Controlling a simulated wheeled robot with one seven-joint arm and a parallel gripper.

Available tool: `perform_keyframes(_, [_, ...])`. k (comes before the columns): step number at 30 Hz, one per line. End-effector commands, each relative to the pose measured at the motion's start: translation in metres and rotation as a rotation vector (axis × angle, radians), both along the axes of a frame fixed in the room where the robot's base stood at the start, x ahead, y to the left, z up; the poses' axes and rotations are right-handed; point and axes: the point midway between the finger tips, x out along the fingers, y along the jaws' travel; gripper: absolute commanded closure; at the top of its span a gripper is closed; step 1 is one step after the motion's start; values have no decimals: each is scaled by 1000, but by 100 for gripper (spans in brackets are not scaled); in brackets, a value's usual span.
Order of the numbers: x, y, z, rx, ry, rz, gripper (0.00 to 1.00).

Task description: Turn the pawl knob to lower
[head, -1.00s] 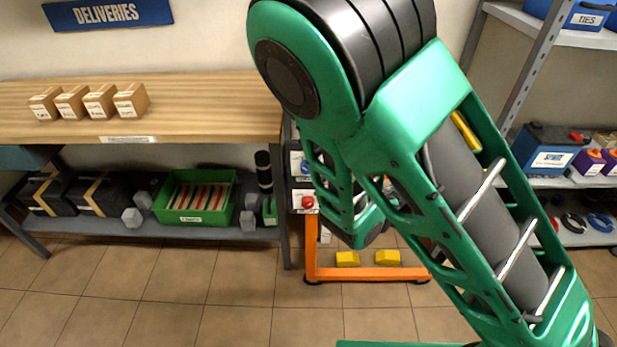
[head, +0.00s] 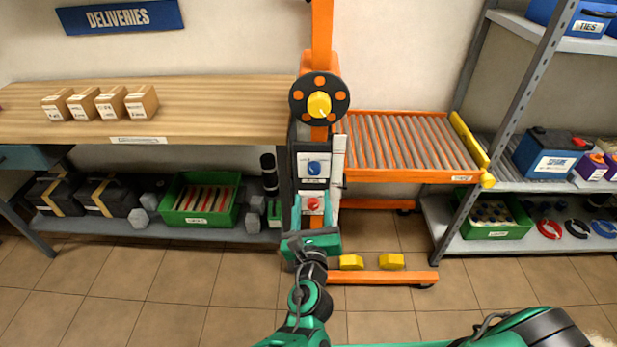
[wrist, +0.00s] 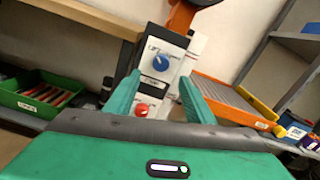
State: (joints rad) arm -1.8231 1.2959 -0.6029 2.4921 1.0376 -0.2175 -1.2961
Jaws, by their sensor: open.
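An orange lift stand holds a pale control panel (head: 312,185) on its post, to the right of the wooden bench. The panel's upper part has a blue knob (head: 314,168), which also shows in the wrist view (wrist: 161,63) with small lettering beside and below it. A red knob (head: 313,204) sits lower and also shows in the wrist view (wrist: 141,109). I cannot read which knob is the pawl knob. My gripper (wrist: 157,92) is open and empty, facing the panel. Its fingers appear either side of the red knob, below the blue one; no contact shows.
A black handwheel (head: 334,97) with a yellow hub is above the panel. An orange roller platform (head: 408,176) extends right. The wooden bench (head: 220,110) stands close on the left. A metal shelf (head: 520,180) is at right.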

Motion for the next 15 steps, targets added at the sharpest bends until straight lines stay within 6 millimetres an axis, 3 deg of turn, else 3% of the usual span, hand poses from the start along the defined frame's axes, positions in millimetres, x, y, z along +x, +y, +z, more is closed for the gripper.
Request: perform_keyframes(15, [83, -6, 1, 4, -2, -7, 51])
